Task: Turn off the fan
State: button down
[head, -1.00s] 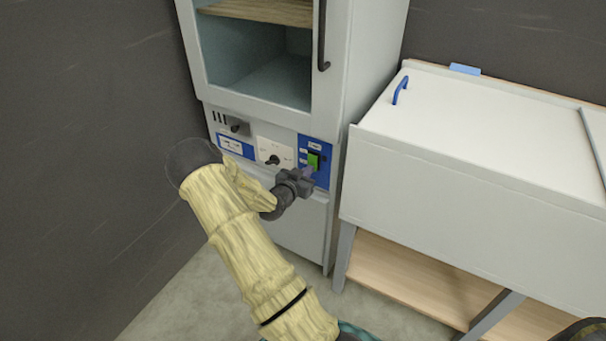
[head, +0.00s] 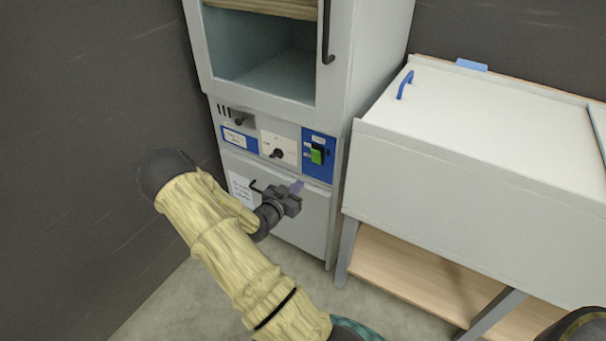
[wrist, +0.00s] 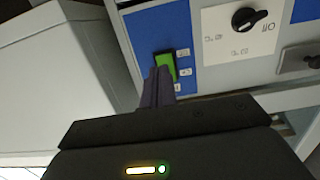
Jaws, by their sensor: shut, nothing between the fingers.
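The control panel (head: 309,168) is a blue plate on the front of a tall grey cabinet, below its glass window. It carries a green switch (head: 317,155), which also shows in the wrist view (wrist: 166,64) just beyond my fingertips. My gripper (head: 298,187) is shut and empty, with its purple fingers together. In the head view it is below the switch and apart from it. In the wrist view the fingers (wrist: 158,84) overlap the lower part of the switch, and I cannot tell the gap in depth there.
A white plate with a black knob (head: 277,153) is left of the blue plate, and another knob (head: 239,121) is further left. A white chest (head: 450,160) with a blue handle stands close on the right. A dark wall (head: 90,120) is on the left.

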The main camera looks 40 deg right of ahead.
jog(key=a, duration=0.1)
jog(key=s+a, duration=0.1)
jog(key=a, duration=0.1)
jog(key=a+f, duration=0.1)
jog(key=a, duration=0.1)
jog(key=shift+s, duration=0.25)
jog(key=shift+w+r, duration=0.1)
